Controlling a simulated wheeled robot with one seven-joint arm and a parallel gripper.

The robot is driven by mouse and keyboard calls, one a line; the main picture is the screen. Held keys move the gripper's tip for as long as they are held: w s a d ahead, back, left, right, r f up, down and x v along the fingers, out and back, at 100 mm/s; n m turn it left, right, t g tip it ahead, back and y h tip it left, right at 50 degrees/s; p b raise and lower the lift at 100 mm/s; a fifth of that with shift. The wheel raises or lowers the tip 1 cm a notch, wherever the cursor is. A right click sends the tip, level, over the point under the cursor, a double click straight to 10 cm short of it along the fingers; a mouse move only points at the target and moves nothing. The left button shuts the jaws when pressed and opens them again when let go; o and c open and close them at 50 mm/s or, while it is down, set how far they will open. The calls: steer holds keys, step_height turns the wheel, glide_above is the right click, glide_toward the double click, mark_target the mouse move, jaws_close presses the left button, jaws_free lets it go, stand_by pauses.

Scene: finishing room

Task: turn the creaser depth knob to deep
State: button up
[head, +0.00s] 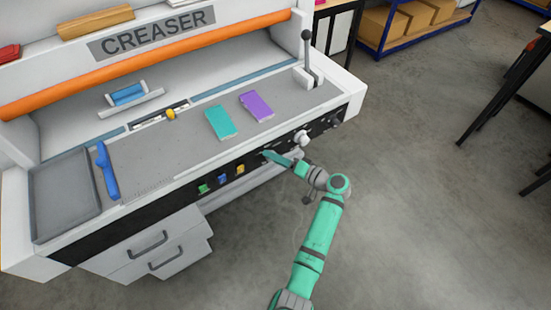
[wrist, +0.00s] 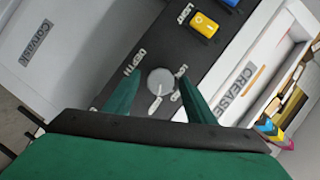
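The depth knob is a round grey dial (wrist: 160,81) on the creaser's dark front panel, beside the printed word DEPTH (wrist: 133,62). Small white labels sit around it, partly hidden by my fingers and too small to read fully. I cannot tell where the knob points. My gripper (wrist: 158,84) is open, with one green finger on each side of the knob; a gap seems to show on both sides. In the head view my gripper (head: 275,157) is at the front panel of the creaser (head: 152,33) and hides the knob.
Green, blue and yellow switches (head: 240,169) lie left of my gripper on the panel; a white knob (head: 301,137) is to the right. A lever (head: 307,50), teal stack (head: 220,122) and purple stack (head: 256,106) are on the deck. Drawers (head: 160,250) stand below.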

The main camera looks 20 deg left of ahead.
steer(key=v, duration=1)
steer(key=shift+s+d, duration=0.2)
steer(key=shift+d, duration=0.2)
